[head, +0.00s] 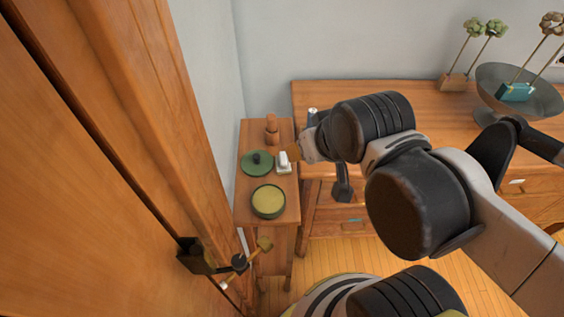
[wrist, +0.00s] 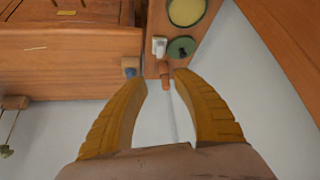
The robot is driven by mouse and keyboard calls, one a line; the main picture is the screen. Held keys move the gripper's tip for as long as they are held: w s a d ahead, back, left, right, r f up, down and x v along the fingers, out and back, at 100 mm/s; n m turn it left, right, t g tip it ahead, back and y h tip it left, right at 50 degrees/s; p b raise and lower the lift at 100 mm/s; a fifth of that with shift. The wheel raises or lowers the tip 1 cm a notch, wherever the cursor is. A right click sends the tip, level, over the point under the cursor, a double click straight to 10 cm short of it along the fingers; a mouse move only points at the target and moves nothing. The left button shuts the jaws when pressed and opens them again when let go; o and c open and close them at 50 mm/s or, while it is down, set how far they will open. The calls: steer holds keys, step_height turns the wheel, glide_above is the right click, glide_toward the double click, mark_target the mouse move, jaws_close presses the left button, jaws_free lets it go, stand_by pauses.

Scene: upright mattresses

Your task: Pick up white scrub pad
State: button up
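A small white block-like item (head: 284,163), which looks like the white scrub pad, stands on the narrow wooden side table (head: 285,210), just right of a green lid. It also shows in the wrist view (wrist: 159,47), beyond my fingertips. My gripper (wrist: 159,78) is open, with its two yellow-brown fingers spread and nothing between them that I can see held. In the head view my gripper (head: 293,152) is small and partly hidden behind my wrist, close above and right of the white item. The exact gap is hard to tell.
A green lid (head: 257,163) with a dark knob, a green pot (head: 268,202) and a wooden mill (head: 272,130) share the small table. A wooden door (head: 130,120) is left.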

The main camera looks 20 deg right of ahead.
steer(key=shift+o, duration=1.1)
steer(key=m+g+p, duration=0.3)
steer(key=g+p, duration=0.1)
steer(key=g, duration=0.3)
glide_above(283, 158)
step_height(283, 158, down, 8)
steer(key=f, duration=0.1)
steer(key=f+b, duration=0.1)
steer(key=f, duration=0.1)
steer(key=f+b, duration=0.1)
steer(key=f, duration=0.1)
steer(key=shift+w+f, duration=0.15)
steer(key=shift+w, duration=0.1)
step_height(283, 158, down, 5)
steer(key=shift+s+f+b, duration=0.15)
steer(key=shift+b, duration=1.05)
jaws_close()
